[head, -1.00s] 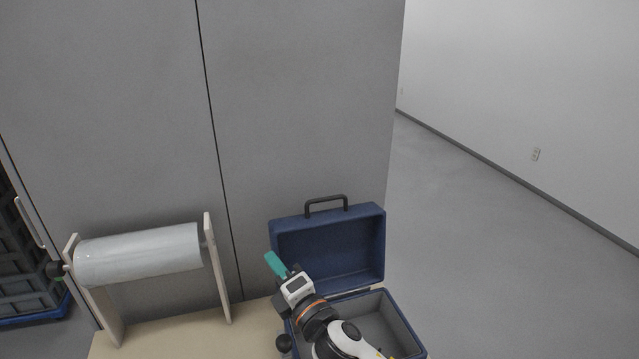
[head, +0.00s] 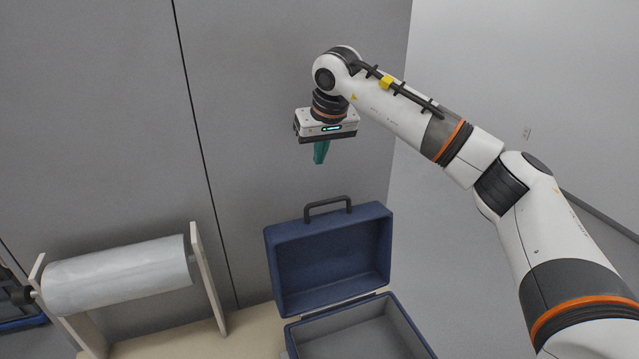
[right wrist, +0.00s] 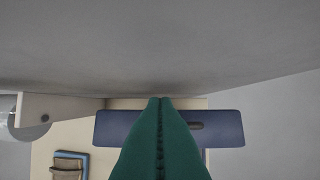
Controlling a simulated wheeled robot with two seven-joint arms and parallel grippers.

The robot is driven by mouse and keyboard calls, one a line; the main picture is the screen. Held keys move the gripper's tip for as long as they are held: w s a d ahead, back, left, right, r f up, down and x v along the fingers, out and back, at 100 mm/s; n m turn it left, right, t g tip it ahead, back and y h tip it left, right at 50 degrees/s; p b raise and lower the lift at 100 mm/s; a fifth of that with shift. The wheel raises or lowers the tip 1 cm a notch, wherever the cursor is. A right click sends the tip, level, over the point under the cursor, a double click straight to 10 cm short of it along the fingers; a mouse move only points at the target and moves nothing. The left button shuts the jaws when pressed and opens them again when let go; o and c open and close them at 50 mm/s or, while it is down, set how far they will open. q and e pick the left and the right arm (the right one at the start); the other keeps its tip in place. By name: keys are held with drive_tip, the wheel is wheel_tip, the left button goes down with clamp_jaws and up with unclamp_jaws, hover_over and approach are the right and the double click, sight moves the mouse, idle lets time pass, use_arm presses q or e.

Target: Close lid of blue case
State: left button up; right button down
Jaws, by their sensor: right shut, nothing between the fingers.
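The blue case (head: 362,319) stands open on the table, its grey inside bare in the part that shows. Its lid (head: 329,257) is raised and leans back, with a dark handle (head: 327,206) on its upper edge. My right gripper (head: 320,158) is shut and empty, pointing down above the lid and clear of it. In the right wrist view the teal fingers (right wrist: 160,140) are pressed together in front of the blue lid (right wrist: 222,126) and hide its middle. My left gripper is not in view.
A roll of grey sheet (head: 118,275) on a wooden stand (head: 209,280) is at the left of the tan table (head: 245,335). A tall grey panel (head: 270,70) rises close behind. A small blue-edged item (right wrist: 70,165) lies on the table in the right wrist view.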

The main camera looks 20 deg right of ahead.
sight(317, 179)
drive_tip(key=p+x, duration=0.1)
drive_tip(key=x, duration=0.2)
drive_tip(key=p+x, duration=0.1)
drive_tip(key=x, duration=0.2)
drive_tip(key=p+x, duration=0.1)
drive_tip(key=x, duration=0.2)
drive_tip(key=shift+d, duration=0.4)
drive_tip(key=shift+s+f+p, duration=0.15)
drive_tip(key=shift+s+p, duration=0.15)
drive_tip(key=shift+p, duration=0.15)
drive_tip(key=shift+s+a+p, duration=0.1)
drive_tip(key=shift+s+p, duration=0.6)
drive_tip(key=shift+s, duration=1)
drive_tip(key=shift+f, duration=0.1)
drive_tip(key=shift+w, duration=0.1)
